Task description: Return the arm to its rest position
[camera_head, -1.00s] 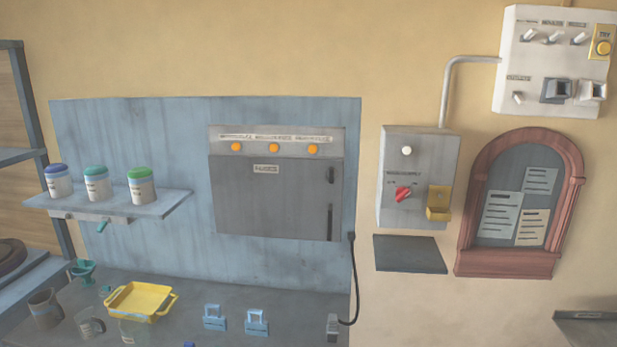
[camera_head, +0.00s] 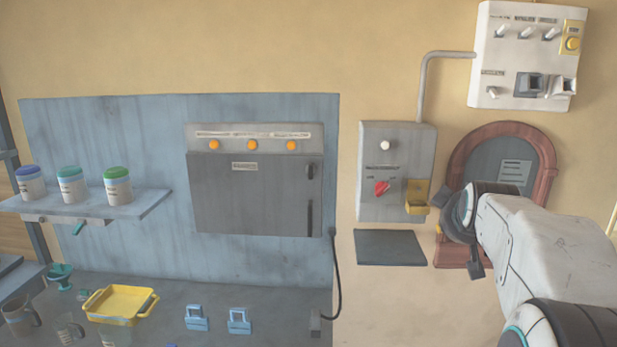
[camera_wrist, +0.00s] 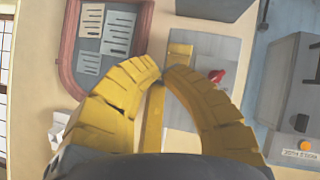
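My arm (camera_head: 545,245) reaches in from the right in the head view, with its dark wrist end in front of the arched notice board. The fingers do not show clearly there. In the wrist view my gripper (camera_wrist: 161,73) has two yellow ribbed fingers that bow outward, and their tips come together. Nothing is seen pinched at the tips. A narrow yellow strip (camera_wrist: 152,118) shows between the fingers; I cannot tell what it belongs to. The grey switch box (camera_head: 397,172) with a red knob (camera_head: 382,188) and a yellow block (camera_head: 416,197) is on the wall left of my arm.
The arched board (camera_head: 546,155) is partly hidden by my arm. A white control box (camera_head: 525,55) hangs above it. A dark shelf plate (camera_head: 390,248) is below the switch box. A grey cabinet (camera_head: 255,195), jar shelf (camera_head: 100,207) and yellow tray (camera_head: 120,303) lie left.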

